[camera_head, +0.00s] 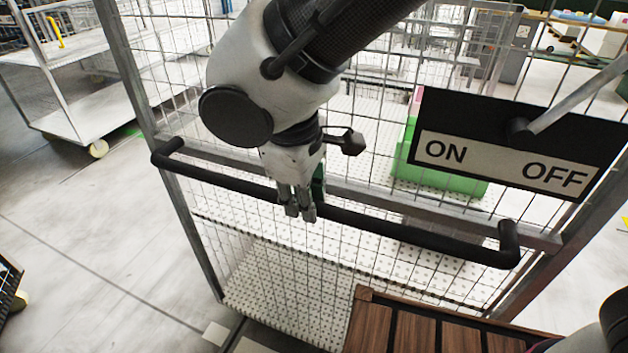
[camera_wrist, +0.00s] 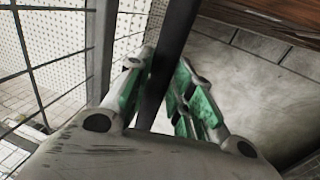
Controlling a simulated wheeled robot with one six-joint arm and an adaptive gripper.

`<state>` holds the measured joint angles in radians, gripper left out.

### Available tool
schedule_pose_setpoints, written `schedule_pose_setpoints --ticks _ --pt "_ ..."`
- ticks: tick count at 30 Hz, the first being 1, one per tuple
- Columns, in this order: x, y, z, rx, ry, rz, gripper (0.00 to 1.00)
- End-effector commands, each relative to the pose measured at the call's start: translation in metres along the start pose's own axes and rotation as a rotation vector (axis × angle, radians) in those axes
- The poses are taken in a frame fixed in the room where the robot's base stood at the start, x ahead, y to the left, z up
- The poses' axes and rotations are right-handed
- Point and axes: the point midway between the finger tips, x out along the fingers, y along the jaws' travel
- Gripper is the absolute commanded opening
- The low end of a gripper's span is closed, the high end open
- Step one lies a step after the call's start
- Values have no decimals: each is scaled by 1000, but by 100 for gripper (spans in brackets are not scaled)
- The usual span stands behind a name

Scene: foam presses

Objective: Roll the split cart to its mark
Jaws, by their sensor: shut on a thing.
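The cart is a tall grey frame (camera_head: 122,65) with wire mesh sides and a white perforated deck (camera_head: 275,290). A black push handle (camera_head: 410,236) runs across its near side. My gripper (camera_head: 300,212) is shut on this handle, left of its middle. In the wrist view, the green-padded fingers of my gripper (camera_wrist: 160,95) sit on both sides of the dark handle bar (camera_wrist: 170,50). A green crate (camera_head: 440,178) shows through the mesh inside or behind the cart; I cannot tell which. I cannot make out a floor mark for certain.
An ON/OFF sign with a lever (camera_head: 505,150) hangs at the right, in front of the mesh. A brown slatted wooden surface (camera_head: 420,335) is at the bottom. Another white shelf cart (camera_head: 85,110) stands at the upper left. The grey floor (camera_head: 80,240) at left is mostly clear.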

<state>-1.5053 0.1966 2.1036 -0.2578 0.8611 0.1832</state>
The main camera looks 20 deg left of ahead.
Motion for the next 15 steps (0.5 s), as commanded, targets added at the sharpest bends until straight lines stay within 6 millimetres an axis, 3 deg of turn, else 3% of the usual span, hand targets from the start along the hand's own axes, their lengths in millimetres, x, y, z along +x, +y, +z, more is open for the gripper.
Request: schedule_pose_setpoints --ticks 7,15 --pt "-7 -35 0 -3 2 2 0" --pt "-11 -52 0 -1 1 2 0"
